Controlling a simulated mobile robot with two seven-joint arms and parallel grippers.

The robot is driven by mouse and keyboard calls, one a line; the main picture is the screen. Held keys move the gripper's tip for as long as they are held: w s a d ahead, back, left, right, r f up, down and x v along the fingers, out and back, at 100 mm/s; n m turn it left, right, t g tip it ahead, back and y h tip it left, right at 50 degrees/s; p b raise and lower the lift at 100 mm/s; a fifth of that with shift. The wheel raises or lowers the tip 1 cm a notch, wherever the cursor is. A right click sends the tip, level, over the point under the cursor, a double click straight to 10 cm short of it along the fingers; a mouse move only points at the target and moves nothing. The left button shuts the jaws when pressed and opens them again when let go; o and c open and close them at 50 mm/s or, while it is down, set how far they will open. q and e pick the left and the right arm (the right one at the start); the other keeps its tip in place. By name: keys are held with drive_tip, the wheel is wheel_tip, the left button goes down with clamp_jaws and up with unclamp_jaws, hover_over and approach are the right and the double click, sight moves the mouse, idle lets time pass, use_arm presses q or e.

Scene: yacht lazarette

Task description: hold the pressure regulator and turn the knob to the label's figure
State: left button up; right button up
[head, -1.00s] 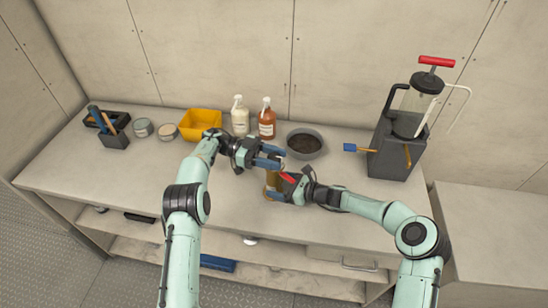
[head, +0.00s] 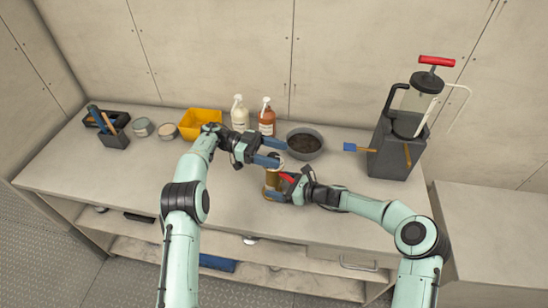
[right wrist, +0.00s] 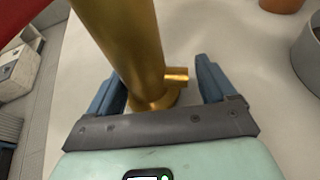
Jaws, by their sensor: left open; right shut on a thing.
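The pressure regulator, a brass upright body (head: 271,182), stands on the bench top in the head view. It fills the middle of the right wrist view (right wrist: 125,45), with a short side stub and a round foot. My right gripper (head: 277,188) is shut on it, one blue finger on each side; its fingers also show in the right wrist view (right wrist: 155,82). My left gripper (head: 280,152) is open by the regulator's top, fingers spread. I cannot read any label or figure.
Behind stand a grey bowl (head: 304,144) with dark contents, an orange bottle (head: 267,120), a white bottle (head: 240,117) and a yellow bin (head: 199,120). A dark pump unit (head: 396,155) stands at the right. The bench front (head: 215,205) is clear.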

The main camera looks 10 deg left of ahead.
sight(274, 156)
use_arm(q)
wheel_tip(274, 156, up, 8)
drive_tip(key=shift+f, duration=0.15)
use_arm(e)
drive_tip(key=shift+d, duration=0.15)
drive_tip(key=o, duration=1.1)
